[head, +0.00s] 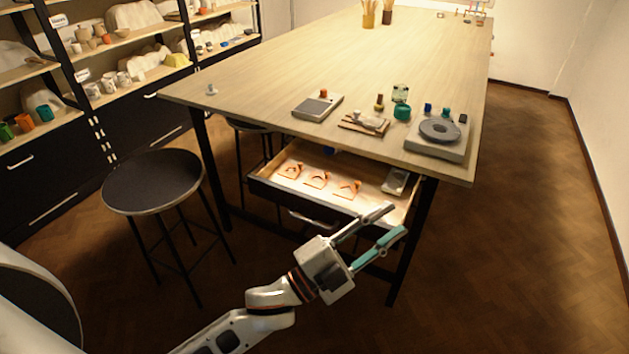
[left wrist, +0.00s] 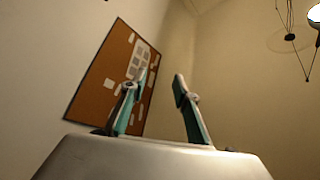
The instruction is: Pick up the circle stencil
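Three small flat orange-and-pale pieces lie in a row in the open drawer (head: 330,172) under the table: a left one (head: 291,170), a middle one (head: 317,179) and a right one (head: 347,189). They look like stencils, but their cut-out shapes are too small to tell which is the circle. My left gripper (head: 396,220) is open and empty, its fingers apart in front of the drawer's right end. Its two fingers also show in the left wrist view (left wrist: 160,85) with nothing between them. My right gripper is not in view.
A grey device (head: 396,181) lies at the drawer's right end. The table (head: 330,65) above carries a turntable (head: 440,131), a scale (head: 318,106) and small jars. A black stool (head: 153,181) stands left of the drawer. The wrist view shows a corkboard (left wrist: 112,75).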

